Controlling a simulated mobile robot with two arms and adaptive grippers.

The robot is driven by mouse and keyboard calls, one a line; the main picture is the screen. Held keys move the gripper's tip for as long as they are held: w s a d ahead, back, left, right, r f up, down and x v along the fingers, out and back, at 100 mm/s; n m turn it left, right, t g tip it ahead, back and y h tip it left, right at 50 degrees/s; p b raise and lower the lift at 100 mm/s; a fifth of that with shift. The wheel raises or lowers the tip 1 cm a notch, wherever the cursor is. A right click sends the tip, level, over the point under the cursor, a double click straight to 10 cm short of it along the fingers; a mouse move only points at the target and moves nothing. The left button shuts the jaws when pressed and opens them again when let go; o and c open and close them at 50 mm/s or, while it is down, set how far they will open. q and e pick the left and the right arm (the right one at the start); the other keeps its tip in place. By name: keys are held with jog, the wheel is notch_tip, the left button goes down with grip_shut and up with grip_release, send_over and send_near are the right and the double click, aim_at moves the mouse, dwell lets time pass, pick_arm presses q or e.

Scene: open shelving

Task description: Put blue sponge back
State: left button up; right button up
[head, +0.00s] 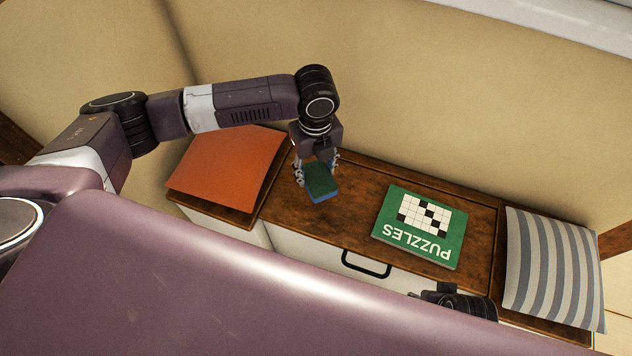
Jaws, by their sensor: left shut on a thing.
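The blue sponge (321,183) has a dark green top face and blue sides. It is between the fingers of my left gripper (318,172), which is shut on it and points down. The sponge is over the brown wooden top of the low cabinet (352,205), left of the puzzle book. I cannot tell whether it touches the wood. Of my right arm only a dark part shows at the bottom right edge; its gripper is not visible.
A green puzzle book (421,226) lies on the cabinet top. An orange cushion (228,166) is at the left and a striped cushion (552,268) at the right. A black handle (366,265) is on the white front. Bare wood lies between sponge and book.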

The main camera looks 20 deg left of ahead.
aim_at(316, 181)
pick_arm(q)
notch_tip(316, 181, down, 4)
jog(key=shift+f+b, duration=0.25)
jog(key=shift+b, duration=0.3)
jog(key=shift+f, duration=0.2)
pick_arm(e)
notch_tip(316, 181, up, 5)
jog(key=shift+f, duration=0.2)
pick_arm(q)
jog(key=o, duration=1)
